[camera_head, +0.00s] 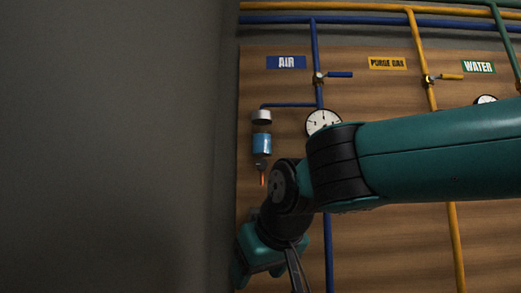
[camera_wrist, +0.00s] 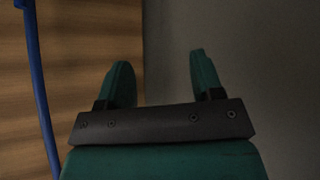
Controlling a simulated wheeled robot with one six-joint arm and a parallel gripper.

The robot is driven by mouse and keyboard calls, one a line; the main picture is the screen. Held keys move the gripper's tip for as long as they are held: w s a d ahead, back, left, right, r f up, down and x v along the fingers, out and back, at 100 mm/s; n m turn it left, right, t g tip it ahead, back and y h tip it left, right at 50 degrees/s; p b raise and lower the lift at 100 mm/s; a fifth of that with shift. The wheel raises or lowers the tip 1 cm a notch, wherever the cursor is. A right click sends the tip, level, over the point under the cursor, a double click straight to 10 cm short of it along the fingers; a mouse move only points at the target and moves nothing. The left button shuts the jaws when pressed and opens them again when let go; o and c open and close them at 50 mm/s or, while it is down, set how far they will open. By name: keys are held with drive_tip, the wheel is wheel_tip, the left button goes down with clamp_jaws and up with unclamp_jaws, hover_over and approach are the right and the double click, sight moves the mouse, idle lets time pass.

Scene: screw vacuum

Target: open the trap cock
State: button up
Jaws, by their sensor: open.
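The trap (camera_head: 262,144) hangs on the blue air line at the left of the panel in the head view, with a white-grey cap and a clear blue bowl. Below the bowl is a small dark cock with an orange lever (camera_head: 262,180) pointing down. My gripper (camera_wrist: 158,72) is open, with nothing between its two green fingers in the wrist view. In the head view my gripper's teal body is below the trap, apart from the lever. The trap and its cock do not show in the wrist view.
My arm crosses the panel from the right and covers part of it. A gauge (camera_head: 322,122) and a blue-handled valve (camera_head: 339,75) are on the air pipe, with an orange-handled valve (camera_head: 447,77) on the purge gas pipe. Grey wall (camera_head: 110,140) lies left of the wooden panel.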

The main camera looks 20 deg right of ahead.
wheel_tip(320, 180, up, 17)
drive_tip(key=w+m+t+h+p, duration=0.2)
drive_tip(key=w+m+t+p, duration=0.1)
drive_tip(key=m, duration=0.1)
drive_tip(key=m+t+h+p, duration=0.1)
drive_tip(key=m+h+p, duration=0.15)
drive_tip(key=m, duration=0.25)
approach(262, 163)
drive_tip(key=shift+y, duration=0.25)
drive_tip(key=p+x, duration=0.1)
drive_tip(key=x, duration=0.8)
drive_tip(key=shift+w+d+f, duration=0.1)
drive_tip(key=shift+w+d, duration=0.1)
drive_tip(key=shift+w, duration=0.1)
drive_tip(key=c, duration=0.9)
